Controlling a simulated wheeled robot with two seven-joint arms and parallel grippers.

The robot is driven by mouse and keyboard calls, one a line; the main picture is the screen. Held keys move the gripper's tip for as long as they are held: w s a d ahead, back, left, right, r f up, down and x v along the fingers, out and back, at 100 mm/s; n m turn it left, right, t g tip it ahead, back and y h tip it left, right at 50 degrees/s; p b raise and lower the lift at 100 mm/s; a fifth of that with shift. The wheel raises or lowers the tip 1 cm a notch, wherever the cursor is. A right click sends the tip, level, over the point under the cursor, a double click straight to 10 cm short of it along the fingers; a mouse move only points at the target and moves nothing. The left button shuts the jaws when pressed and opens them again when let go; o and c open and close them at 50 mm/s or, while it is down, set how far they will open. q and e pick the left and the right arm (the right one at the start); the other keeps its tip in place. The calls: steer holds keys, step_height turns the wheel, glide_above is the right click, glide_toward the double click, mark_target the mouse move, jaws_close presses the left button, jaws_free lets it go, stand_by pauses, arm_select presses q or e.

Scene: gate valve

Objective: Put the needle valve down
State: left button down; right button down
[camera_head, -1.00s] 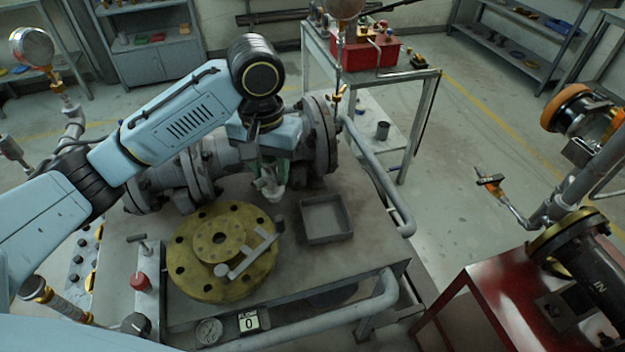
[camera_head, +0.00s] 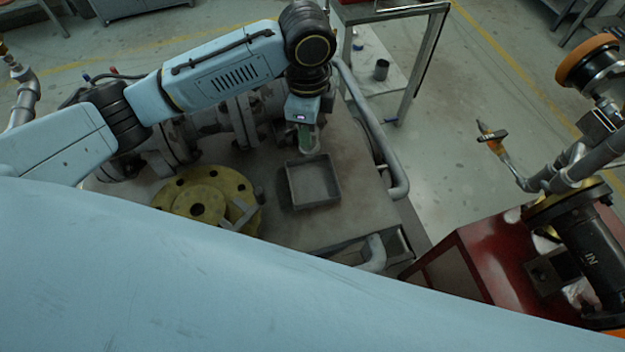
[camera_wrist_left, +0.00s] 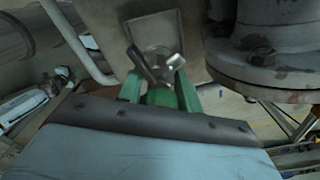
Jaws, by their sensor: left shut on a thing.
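My left gripper (camera_head: 308,140) hangs at the back edge of a shallow grey square tray (camera_head: 317,204) on the workbench. Its green fingers show in the left wrist view (camera_wrist_left: 158,92). They are shut on the needle valve (camera_wrist_left: 174,63), a small metal piece with a dark bar and a brighter stub. The valve appears in front of the tray (camera_wrist_left: 135,28) in that view; I cannot tell its height above the tray. In the head view the valve is small and mostly hidden by the gripper. My right gripper is not in view.
A yellow round flange (camera_head: 185,190) with a grey tool (camera_head: 238,212) on it lies left of the tray. Large grey flanged piping (camera_head: 245,115) stands behind. A grey pipe rail (camera_head: 372,125) runs along the bench's right side. The tray's visible floor looks empty.

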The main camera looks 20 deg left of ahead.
arm_select(q)
steer(key=m, duration=0.1)
steer(key=d+f+m, duration=0.1)
steer(key=m, duration=0.1)
steer(key=d+m, duration=0.1)
steer(key=shift+s+f+m, duration=0.2)
steer(key=shift+f+m, duration=0.05)
steer(key=shift+m, duration=0.75)
steer(key=f, duration=1)
steer(key=shift+d+f+b, duration=0.2)
steer(key=shift+d+b, duration=0.05)
steer(key=shift+b, duration=0.15)
steer(key=shift+f, duration=0.15)
steer(key=c, duration=1)
jaws_free()
steer(key=shift+s, duration=0.1)
steer(key=shift+o, duration=0.2)
